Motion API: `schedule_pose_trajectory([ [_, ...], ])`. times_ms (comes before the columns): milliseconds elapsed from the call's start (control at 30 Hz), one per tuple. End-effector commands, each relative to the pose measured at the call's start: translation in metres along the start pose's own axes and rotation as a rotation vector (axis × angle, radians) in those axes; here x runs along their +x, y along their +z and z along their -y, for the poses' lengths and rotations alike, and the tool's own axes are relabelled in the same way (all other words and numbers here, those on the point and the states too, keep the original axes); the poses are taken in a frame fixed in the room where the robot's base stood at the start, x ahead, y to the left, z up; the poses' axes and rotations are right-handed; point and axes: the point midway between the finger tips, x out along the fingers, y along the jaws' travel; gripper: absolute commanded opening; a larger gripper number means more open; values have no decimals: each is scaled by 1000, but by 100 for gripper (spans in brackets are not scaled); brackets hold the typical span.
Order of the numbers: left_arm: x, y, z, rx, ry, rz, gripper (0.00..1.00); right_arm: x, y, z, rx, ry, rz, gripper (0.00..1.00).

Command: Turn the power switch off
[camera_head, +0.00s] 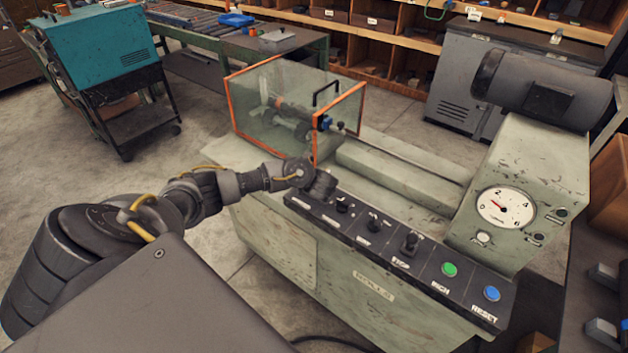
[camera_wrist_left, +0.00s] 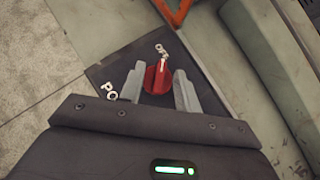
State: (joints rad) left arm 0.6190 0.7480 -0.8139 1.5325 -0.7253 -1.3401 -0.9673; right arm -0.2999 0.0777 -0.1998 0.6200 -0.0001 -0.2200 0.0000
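The power switch is a red rotary knob (camera_wrist_left: 158,78) on a dark panel, seen in the left wrist view. A white mark at its far end points towards the white "OFF" lettering just beyond it. My left gripper (camera_wrist_left: 159,82) has one grey finger on each side of the knob, very close to it. The fingers stand apart, and I see no clear grip on the knob. In the head view my left gripper (camera_head: 320,186) is over the left end of the machine's control panel (camera_head: 335,217) and hides the red knob. My right gripper is not in view.
The panel also carries several dark switches, a green button (camera_head: 449,269) and a blue reset button (camera_head: 491,293). An orange-framed clear guard (camera_head: 300,105) stands just behind my left gripper. A round gauge (camera_head: 505,207) sits at the right.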

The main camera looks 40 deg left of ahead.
Motion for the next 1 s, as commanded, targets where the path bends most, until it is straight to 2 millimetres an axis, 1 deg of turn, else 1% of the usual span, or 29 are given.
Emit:
schedule_pose_trajectory([
  [67, -7, 0, 1, 0, -1, -2, 33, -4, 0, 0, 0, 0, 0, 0],
  [167, -22, 1, 1, 1, -3, -3, 33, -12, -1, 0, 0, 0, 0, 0],
  [400, -72, 2, 1, -1, -4, -4, 33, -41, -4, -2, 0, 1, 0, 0],
  [500, -88, 2, 0, -2, -3, -3, 33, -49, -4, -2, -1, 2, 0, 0],
  [600, -100, 1, 1, 0, -3, -2, 33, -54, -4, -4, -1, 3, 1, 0],
  [767, -107, 0, 0, -1, -1, -1, 33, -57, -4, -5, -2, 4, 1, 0],
  [1000, -107, 0, 0, 0, 0, 0, 33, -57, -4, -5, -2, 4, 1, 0],
])
